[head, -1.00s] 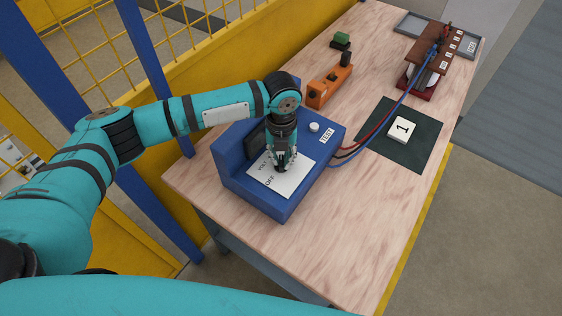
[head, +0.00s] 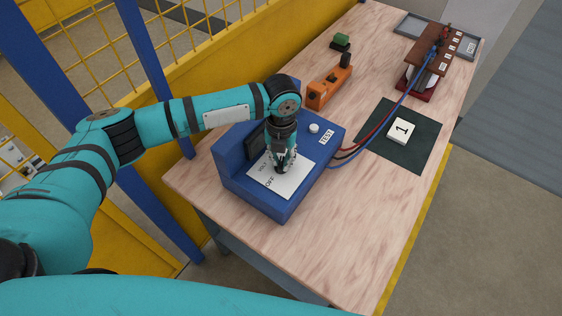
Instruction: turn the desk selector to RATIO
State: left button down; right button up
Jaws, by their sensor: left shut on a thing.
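A blue desk instrument (head: 284,207) stands on the near part of the wooden table. Its sloping top has a white selector plate (head: 293,184) with OFF legible at its lower left and another label partly hidden. My left gripper (head: 281,168) points down over the plate and is shut on the dark selector knob, which its fingers mostly hide. I cannot read which mark the knob points to, and no RATIO label can be made out. My right gripper is not in view.
A white TEST button (head: 314,127) is on the instrument's right. Red, black and blue cables run to a brown terminal block (head: 437,52). An orange device (head: 329,88), green block (head: 341,40), dark mat (head: 427,150) and white block marked 1 (head: 401,129) lie beyond. The table's front right is clear.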

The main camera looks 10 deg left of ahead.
aim_at(281, 162)
pick_arm(q)
jog(key=shift+m, duration=0.5)
jog(key=shift+w+m+p, duration=0.1)
jog(key=shift+m+p, duration=0.25)
jog(key=shift+m, duration=1.05)
jog(key=shift+m, duration=0.3)
jog(key=c, duration=1.2)
grip_release()
jog(key=shift+c, duration=0.2)
notch_tip(281, 162, up, 12)
